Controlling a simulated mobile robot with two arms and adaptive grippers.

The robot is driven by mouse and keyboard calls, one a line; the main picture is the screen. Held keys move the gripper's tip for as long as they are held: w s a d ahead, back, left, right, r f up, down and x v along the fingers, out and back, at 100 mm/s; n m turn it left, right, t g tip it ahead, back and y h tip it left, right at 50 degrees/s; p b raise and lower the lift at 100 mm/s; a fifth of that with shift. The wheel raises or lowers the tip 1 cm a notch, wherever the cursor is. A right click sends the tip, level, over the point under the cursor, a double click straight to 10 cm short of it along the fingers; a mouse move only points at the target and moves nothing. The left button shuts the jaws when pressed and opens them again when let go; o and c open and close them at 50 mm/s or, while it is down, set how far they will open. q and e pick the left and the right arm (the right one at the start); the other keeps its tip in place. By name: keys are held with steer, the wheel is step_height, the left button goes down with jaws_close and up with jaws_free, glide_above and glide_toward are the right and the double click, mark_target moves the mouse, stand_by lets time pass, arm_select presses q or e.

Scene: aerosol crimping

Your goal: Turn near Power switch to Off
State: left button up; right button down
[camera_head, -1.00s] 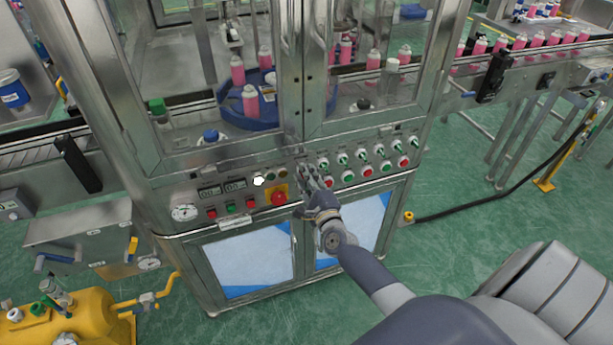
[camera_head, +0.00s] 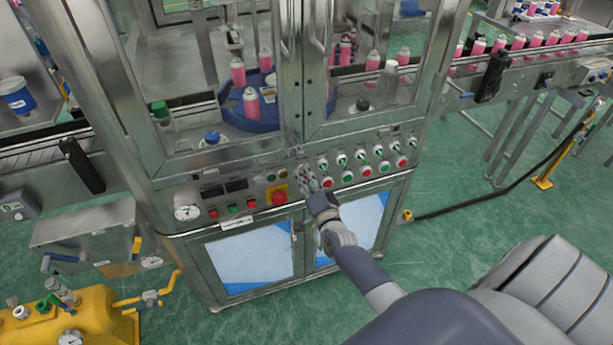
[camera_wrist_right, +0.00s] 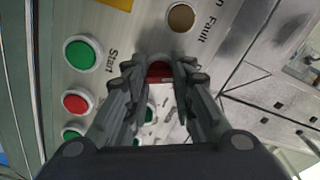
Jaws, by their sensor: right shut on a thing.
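The near power switch (camera_wrist_right: 160,70) shows as a red knob between my right fingertips in the right wrist view. My right gripper (camera_wrist_right: 160,76) is shut on it, and the fingers cover its sides. I cannot read its pointer or label. In the head view my right gripper (camera_head: 309,180) is at the machine's control panel (camera_head: 240,212) and hides the switch. The two panel displays (camera_head: 224,188) are dark, and the round indicator lamp (camera_head: 258,179) left of my gripper is unlit. My left gripper is not in view.
A red emergency stop (camera_head: 278,198) on a yellow plate sits just left of my gripper. Several green and red controls (camera_head: 367,171) line the panel to its right. A brown fault lamp (camera_wrist_right: 181,17) and a green Start button (camera_wrist_right: 82,53) are close by. Glass doors stand above.

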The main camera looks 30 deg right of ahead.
steer(key=shift+n, duration=0.5)
steer(key=c, duration=1.4)
jaws_free()
steer(key=shift+o, duration=0.2)
steer(key=shift+s, duration=0.1)
steer(key=v, duration=1.1)
steer(key=shift+s+a, duration=0.2)
steer(key=shift+s, duration=0.2)
